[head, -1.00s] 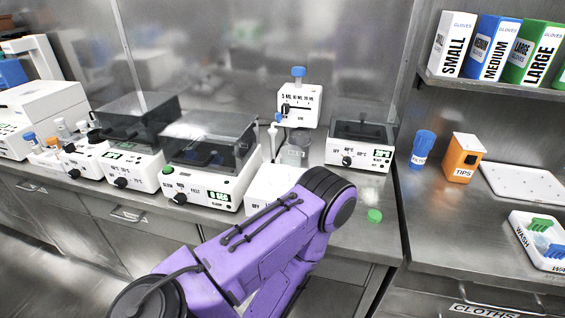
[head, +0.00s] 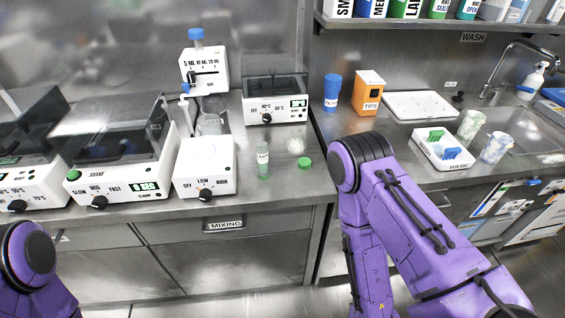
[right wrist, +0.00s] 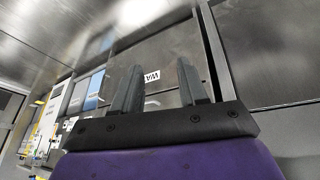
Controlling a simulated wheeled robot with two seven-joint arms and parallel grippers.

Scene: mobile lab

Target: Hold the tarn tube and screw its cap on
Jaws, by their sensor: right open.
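The tube (head: 263,160) stands upright on the steel bench in the head view, clear with a white label and a greenish lower part. Its label is too small to read. A green cap (head: 304,163) lies on the bench just right of the tube, apart from it. My right gripper (right wrist: 159,82) is open and empty in the right wrist view, facing cabinet fronts under the bench. In the head view only purple arm links show, and neither gripper can be seen there.
A white mixing device (head: 205,170) stands just left of the tube. A heater block (head: 274,100) is behind it. A blue tub (head: 332,92), an orange tips box (head: 368,92), a white tray (head: 420,105) and a wash tray (head: 420,150) stand right. The bench's front edge around the cap is clear.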

